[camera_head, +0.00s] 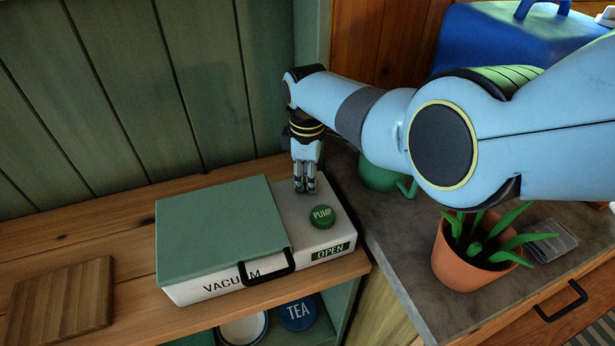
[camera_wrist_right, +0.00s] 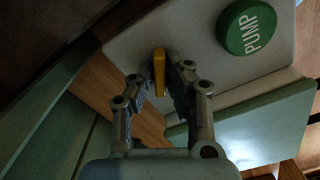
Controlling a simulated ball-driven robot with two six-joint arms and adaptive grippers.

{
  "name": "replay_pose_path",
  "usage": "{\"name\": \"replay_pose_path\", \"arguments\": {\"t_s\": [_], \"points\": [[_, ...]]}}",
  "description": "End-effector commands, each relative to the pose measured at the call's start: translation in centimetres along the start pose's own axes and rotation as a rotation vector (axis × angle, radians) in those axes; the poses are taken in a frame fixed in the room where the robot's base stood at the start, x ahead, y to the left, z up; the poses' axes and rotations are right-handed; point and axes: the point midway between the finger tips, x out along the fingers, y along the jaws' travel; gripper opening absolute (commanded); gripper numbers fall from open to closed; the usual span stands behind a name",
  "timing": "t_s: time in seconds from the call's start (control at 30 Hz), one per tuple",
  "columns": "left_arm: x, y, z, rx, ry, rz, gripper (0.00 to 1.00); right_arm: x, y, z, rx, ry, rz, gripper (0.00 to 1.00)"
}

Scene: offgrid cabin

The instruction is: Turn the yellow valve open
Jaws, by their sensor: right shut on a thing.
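The yellow valve (camera_wrist_right: 159,70) is a thin upright lever in the right wrist view. It stands on the light top of the white vacuum box (camera_head: 222,282), between my fingers. My right gripper (camera_head: 305,186) points down onto the box top behind the green PUMP button (camera_head: 321,217), and its fingers hide the valve in the head view. In the right wrist view my right gripper (camera_wrist_right: 156,84) is shut on the valve. The PUMP button (camera_wrist_right: 247,28) also shows there, to the right of the valve. My left gripper is not in view.
A green lid (camera_head: 215,228) with a black handle (camera_head: 266,268) covers the box's left part. A potted plant (camera_head: 465,262) stands right, under my right arm. A wooden board (camera_head: 62,298) lies at left. Behind is a green plank wall (camera_head: 120,80). The wooden top left of the box has room.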

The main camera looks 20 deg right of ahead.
Motion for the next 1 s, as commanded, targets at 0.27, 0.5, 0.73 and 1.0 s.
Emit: {"name": "replay_pose_path", "arguments": {"t_s": [0.27,0.5,0.73,1.0], "points": [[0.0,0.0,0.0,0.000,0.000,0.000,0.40,-0.1,0.1,-0.1,-0.003,0.003,0.003,0.00],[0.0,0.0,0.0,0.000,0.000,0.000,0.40,-0.1,0.1,-0.1,-0.002,0.002,0.002,0.35],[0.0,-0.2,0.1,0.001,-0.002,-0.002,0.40,-0.1,0.0,-0.1,-0.002,0.001,0.001,0.35],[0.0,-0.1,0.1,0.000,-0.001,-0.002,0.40,-2.0,0.1,-0.1,-0.001,0.003,0.003,0.35]]}}
